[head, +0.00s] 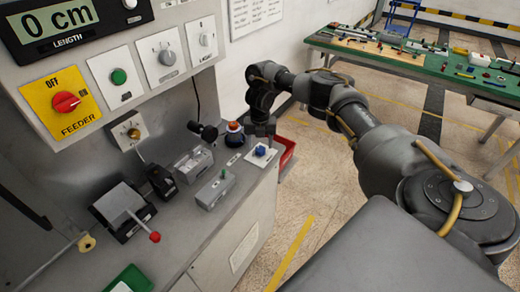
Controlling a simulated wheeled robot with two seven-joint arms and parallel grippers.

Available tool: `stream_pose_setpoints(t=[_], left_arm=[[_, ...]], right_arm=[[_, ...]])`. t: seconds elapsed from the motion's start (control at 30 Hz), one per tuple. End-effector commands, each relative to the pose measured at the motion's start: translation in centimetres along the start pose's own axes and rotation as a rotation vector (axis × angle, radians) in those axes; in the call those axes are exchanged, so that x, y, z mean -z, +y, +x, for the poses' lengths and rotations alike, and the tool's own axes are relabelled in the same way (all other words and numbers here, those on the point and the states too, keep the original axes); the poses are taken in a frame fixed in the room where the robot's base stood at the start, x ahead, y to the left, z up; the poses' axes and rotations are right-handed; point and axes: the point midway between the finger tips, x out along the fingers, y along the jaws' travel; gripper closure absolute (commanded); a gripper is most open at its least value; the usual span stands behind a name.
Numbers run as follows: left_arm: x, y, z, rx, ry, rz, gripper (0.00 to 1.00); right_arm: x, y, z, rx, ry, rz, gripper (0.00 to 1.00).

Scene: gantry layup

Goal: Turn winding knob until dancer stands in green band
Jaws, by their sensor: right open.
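My right gripper (261,133) points down at the right end of the machine's bench, open, just above a blue knob (260,151) on a white plate. I cannot tell whether it touches the knob. A grey knob (167,57) on a white plate and a smaller knob (204,39) sit on the upright panel; their labels are too small to read. A brass knob (133,133) sits lower on the panel. I cannot tell which is the winding knob. I cannot make out the dancer or a green band. My left gripper is not in view.
The panel also has a "0 cm" length display (56,27), a red feeder switch (66,102) at OFF and a green button (118,76). A red-balled lever (155,237) and grey blocks crowd the bench. A red bin (286,152) stands beside it. A green-topped table (420,68) is behind.

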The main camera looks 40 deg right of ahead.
Motion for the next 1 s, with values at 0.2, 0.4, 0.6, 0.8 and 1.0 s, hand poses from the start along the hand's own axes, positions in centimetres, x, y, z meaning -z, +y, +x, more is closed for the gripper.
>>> stream_pose_setpoints(t=[0.2, 0.4, 0.6, 0.8, 1.0], left_arm=[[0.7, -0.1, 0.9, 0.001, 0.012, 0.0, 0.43], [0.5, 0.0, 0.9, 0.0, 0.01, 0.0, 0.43], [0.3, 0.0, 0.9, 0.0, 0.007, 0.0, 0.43], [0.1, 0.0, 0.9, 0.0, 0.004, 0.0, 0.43], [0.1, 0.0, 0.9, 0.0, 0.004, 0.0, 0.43]], right_arm=[[0.0, 0.0, 2.3, 0.0, 0.0, 0.002, 0.43], [0.0, 0.0, 2.6, -0.001, 0.0, 0.0, 0.43], [0.0, 0.0, 2.5, -0.001, -0.001, 0.001, 0.49], [0.0, 0.0, 2.5, -0.001, -0.001, 0.001, 0.75], [0.0, 0.0, 2.5, -0.001, -0.001, 0.003, 0.87]])
